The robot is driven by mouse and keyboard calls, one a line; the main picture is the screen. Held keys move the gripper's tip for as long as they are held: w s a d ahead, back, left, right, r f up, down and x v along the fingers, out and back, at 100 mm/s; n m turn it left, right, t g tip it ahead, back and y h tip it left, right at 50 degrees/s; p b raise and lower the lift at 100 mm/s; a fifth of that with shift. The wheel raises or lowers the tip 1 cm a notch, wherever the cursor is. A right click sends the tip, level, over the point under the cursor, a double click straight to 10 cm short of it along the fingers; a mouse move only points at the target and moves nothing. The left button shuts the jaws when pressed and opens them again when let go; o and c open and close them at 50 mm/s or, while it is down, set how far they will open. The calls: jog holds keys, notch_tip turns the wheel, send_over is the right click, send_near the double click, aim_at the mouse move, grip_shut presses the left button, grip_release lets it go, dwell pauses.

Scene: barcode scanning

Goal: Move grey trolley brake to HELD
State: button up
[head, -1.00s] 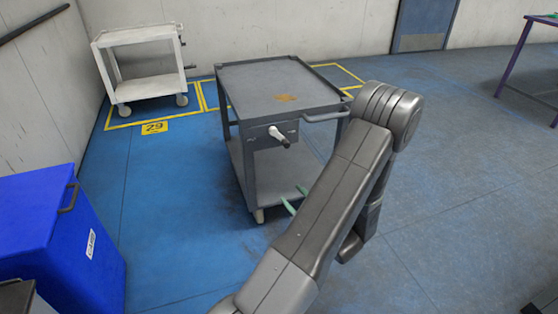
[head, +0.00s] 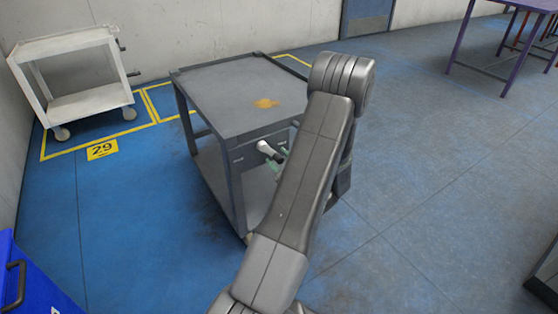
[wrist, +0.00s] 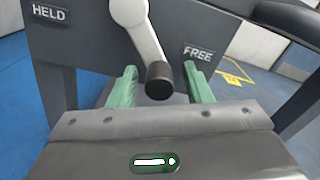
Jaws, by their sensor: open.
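The grey trolley (head: 215,100) stands ahead, an orange-brown stain on its top. Its brake lever (head: 266,149) is on the near end panel and partly hidden by my arm in the head view. In the wrist view the white lever (wrist: 142,35) hangs down and leans right, towards the FREE label (wrist: 198,52). Its black knob (wrist: 159,80) is at the lower end. The HELD label (wrist: 49,13) is at upper left. My gripper (wrist: 158,72) is open, its green fingers on either side of the knob, with gaps visible. Contact is not visible.
A white trolley (head: 85,105) stands by the wall at left, near a yellow floor marking numbered 29 (head: 102,149). A blue bin (head: 35,285) is at lower left. A purple-legged table (head: 468,35) is at upper right.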

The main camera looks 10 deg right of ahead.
aim_at(249, 162)
grip_shut()
jog(key=a+m+p, duration=0.1)
jog(key=m, duration=0.1)
jog(key=s+a+m+p, duration=0.1)
jog(key=m, duration=0.2)
jog(key=a+f+m+p, duration=0.1)
jog(key=a+m, duration=0.1)
jog(key=m, duration=0.1)
jog(key=shift+s+a+f, duration=0.1)
jog(key=shift+s, duration=0.15)
jog(key=m+p, duration=0.1)
jog(key=a+m, duration=0.1)
jog(key=m, duration=0.1)
jog(key=s+a+m+p, duration=0.1)
jog(key=shift+a+r+m+p, duration=0.2)
jog(key=shift+r+m+p, duration=0.1)
jog(key=shift+s+a+r+m+p, duration=0.15)
jog(key=shift+a+m+p, duration=0.3)
jog(key=shift+m, duration=0.4)
jog(key=shift+s+a+r+m+p, duration=0.15)
jog(key=shift+a+m+p, duration=0.3)
jog(key=shift+m, duration=0.4)
